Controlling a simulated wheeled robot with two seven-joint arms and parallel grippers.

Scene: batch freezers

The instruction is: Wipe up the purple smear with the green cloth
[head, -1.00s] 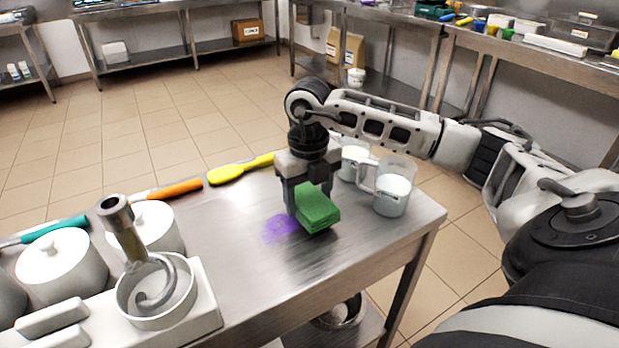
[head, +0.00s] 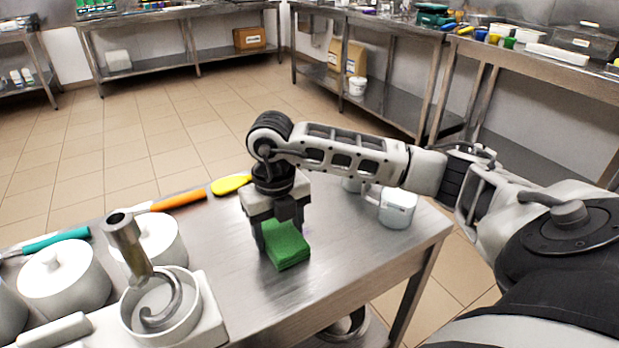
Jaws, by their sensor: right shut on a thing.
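The green cloth (head: 287,246) is a folded, thick pad on the steel table (head: 240,290). My right gripper (head: 273,236) is shut on it from above and holds it down at the table top, over the place where the purple smear lay. Only a very faint purple tint (head: 308,229) shows just right of the cloth. Whatever lies under the cloth and gripper is hidden. My left gripper is not in view.
A mixer with a hook (head: 157,300), white lidded pots (head: 62,275) and spatulas (head: 180,201) fill the left side. The front middle is bare.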

